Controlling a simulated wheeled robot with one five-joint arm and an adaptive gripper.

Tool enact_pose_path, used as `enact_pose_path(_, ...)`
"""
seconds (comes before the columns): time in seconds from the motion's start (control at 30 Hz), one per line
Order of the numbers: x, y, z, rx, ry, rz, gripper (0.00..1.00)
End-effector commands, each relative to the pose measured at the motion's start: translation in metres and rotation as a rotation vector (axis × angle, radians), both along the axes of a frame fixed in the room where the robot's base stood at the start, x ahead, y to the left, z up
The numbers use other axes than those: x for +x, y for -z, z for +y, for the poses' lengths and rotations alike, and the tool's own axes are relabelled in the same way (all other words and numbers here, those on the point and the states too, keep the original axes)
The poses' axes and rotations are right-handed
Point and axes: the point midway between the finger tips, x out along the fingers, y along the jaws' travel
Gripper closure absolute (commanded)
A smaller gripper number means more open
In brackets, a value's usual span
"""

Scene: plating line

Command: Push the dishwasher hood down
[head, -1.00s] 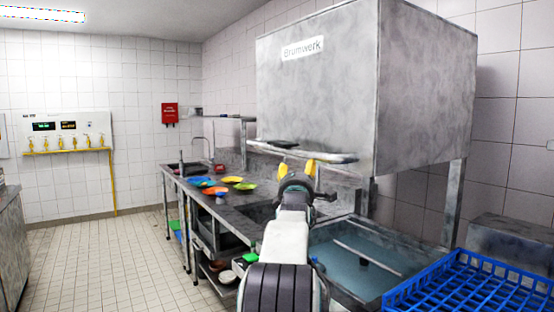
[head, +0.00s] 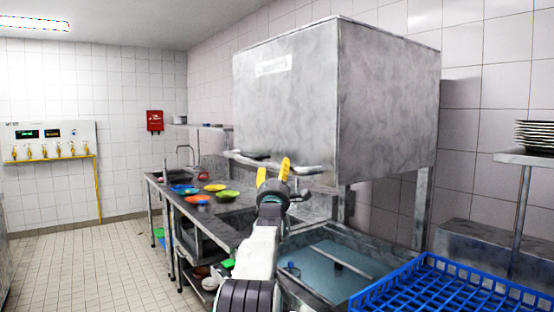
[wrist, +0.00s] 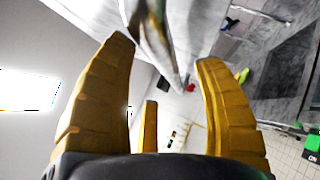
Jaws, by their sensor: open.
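The dishwasher hood (head: 385,110) is a large grey metal box with a pale label. It stands raised, with a gap between its lower edge and the wash basin (head: 345,268). A bar handle (head: 308,170) runs along its lower front edge. My gripper (head: 273,168) is open, its yellow fingers pointing up in front of the handle and overlapping it in the head view. I cannot tell whether they touch. In the wrist view my open fingers (wrist: 165,50) frame a blurred grey metal part; nothing is clearly gripped.
A blue rack (head: 455,290) sits at the lower right. Stacked plates (head: 535,134) stand on a shelf at the right. A metal counter (head: 225,208) with coloured dishes extends to the left. The tiled floor (head: 90,260) at the left is clear.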

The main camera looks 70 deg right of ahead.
Motion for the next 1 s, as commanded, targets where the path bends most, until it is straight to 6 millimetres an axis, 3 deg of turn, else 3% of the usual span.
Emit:
enact_pose_path(0.5, 0.009, -0.016, -0.033, 0.001, -0.001, 0.000, 0.37)
enact_pose_path(1.0, 0.010, -0.017, -0.038, 0.001, -0.001, 0.000, 0.37)
